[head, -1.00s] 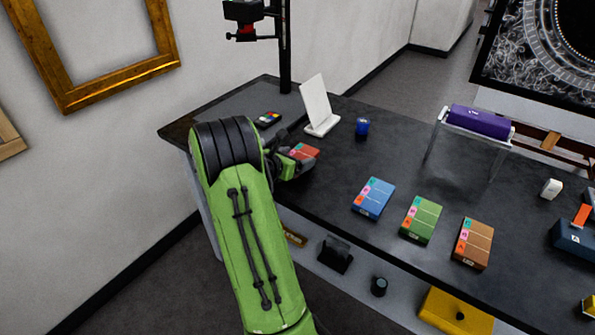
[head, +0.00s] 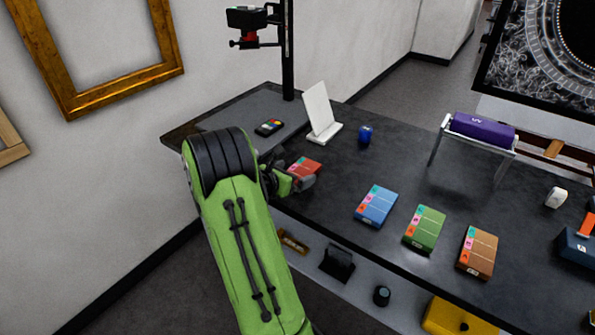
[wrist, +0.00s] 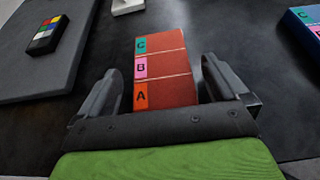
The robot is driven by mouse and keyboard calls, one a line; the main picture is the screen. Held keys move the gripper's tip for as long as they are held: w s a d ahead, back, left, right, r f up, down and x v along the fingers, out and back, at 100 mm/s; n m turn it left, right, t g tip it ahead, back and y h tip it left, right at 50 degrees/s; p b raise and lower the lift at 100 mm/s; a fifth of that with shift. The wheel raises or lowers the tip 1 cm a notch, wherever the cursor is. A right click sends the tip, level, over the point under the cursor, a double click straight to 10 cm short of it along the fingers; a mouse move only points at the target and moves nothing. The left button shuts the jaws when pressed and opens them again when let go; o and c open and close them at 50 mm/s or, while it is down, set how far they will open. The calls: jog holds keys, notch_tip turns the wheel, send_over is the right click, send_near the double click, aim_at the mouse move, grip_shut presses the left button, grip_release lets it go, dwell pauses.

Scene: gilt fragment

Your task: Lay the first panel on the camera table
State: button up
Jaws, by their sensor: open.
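A red panel block (head: 305,166) lies on the dark bench, with tabs marked A, B and C along one side. In the wrist view the red panel (wrist: 167,75) lies between the two spread fingers of my gripper (wrist: 168,85), with a gap on each side. My gripper (head: 291,181) is open at the red panel's near side in the head view. Blue (head: 376,205), green (head: 425,228) and brown (head: 478,250) panel blocks lie in a row to the right. A grey board (head: 222,121), apparently the camera table, lies beneath a camera (head: 247,18) on a black post.
A colour chart (head: 269,127) sits on the grey board, which also shows in the wrist view (wrist: 22,75). A white stand (head: 319,108) and a small blue pot (head: 365,134) are behind the red panel. A purple roll (head: 482,129) rests on a clear stand to the right.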

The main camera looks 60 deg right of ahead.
jog(key=p+v, duration=0.1)
jog(key=v, duration=0.7)
jog(key=shift+w+a+r+p, duration=0.1)
jog(key=shift+a+r+p, duration=0.1)
jog(key=shift+a+p, duration=0.1)
jog(key=a+r+m+t+y, duration=0.35)
jog(key=a+m, duration=0.25)
jog(key=a, duration=0.4)
jog(key=a+r+m+t+y, duration=0.2)
jog(key=a+r+m+y, duration=0.3)
jog(key=a, duration=0.6)
jog(key=s+a+m+t+y, duration=0.1)
jog(key=s+a+m+y, duration=0.1)
jog(key=s+a, duration=0.2)
jog(key=s+a+m+t+y, duration=0.1)
jog(key=s+a+m+y, duration=0.1)
jog(key=a, duration=0.9)
jog(key=shift+s+a+r+m+y, duration=0.2)
jog(key=shift+s+m+y, duration=0.3)
jog(key=shift+s, duration=0.55)
jog(key=shift+r, duration=0.1)
